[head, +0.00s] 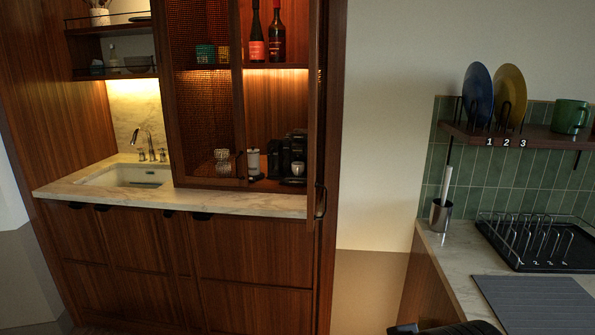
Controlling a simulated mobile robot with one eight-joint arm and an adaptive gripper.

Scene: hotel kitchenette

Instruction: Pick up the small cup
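A small pale cup (298,168) stands at the front of the black coffee machine (288,152) inside the lit wooden cabinet. It is small in the picture and its details are unclear. Other cup-like things show behind the mesh cabinet door: a teal one (205,54) and a yellowish one (224,54) on the upper shelf, and a pale stack (222,156) low down. A green mug (570,117) stands on the wall shelf at the right. I cannot make out my gripper; only dark parts, probably of my arm, show at the bottom edge.
The cabinet's right-hand opening is uncovered, with an open door (314,110) edge-on at its right. A white canister (253,163) stands left of the machine. Two bottles (277,35) stand above. A marble counter (255,203) with a sink runs in front. A dish rack (535,245) occupies the right counter.

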